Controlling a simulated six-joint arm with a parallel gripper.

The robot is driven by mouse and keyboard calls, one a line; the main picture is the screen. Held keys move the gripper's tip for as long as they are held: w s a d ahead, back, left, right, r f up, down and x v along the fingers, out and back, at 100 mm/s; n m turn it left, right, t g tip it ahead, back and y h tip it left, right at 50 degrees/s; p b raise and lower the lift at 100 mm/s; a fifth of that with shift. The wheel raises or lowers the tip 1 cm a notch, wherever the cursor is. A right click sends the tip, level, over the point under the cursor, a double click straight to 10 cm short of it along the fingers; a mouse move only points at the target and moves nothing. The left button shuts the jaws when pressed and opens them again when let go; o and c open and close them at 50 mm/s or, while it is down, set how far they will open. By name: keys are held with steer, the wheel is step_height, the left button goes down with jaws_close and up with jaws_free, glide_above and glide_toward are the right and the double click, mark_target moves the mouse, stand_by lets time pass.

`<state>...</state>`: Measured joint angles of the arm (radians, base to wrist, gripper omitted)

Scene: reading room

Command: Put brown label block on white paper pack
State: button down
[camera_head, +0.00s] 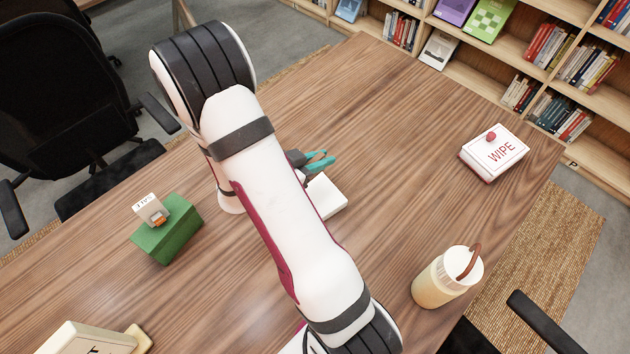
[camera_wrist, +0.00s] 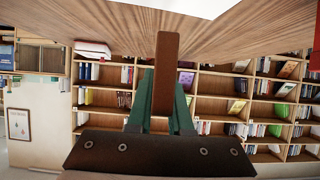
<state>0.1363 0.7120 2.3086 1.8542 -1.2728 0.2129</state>
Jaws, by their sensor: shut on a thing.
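The brown label block (camera_wrist: 165,82) is between the green fingers of my gripper (camera_wrist: 162,100) in the wrist view, and it sticks out past the fingertips. My gripper also shows in the head view (camera_head: 319,162), just beyond my arm, with teal fingers. The block itself cannot be made out there. The white paper pack (camera_head: 327,195) lies on the table close to the gripper, partly hidden by my arm. A pale slab at the top edge of the wrist view (camera_wrist: 185,6) looks like the same pack. I cannot tell whether block and pack touch.
A green box (camera_head: 168,232) with a small card holder stands at left. A cream bottle (camera_head: 446,278) stands front right, and a cream box (camera_head: 88,340) front left. The table (camera_head: 400,130) is clear towards the back.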

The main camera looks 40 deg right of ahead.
mark_target(320, 182)
step_height(320, 182, down, 5)
steer(key=shift+f, duration=0.15)
steer(key=shift+f, duration=0.1)
steer(key=c, duration=0.8)
jaws_free()
steer(key=shift+c, duration=0.2)
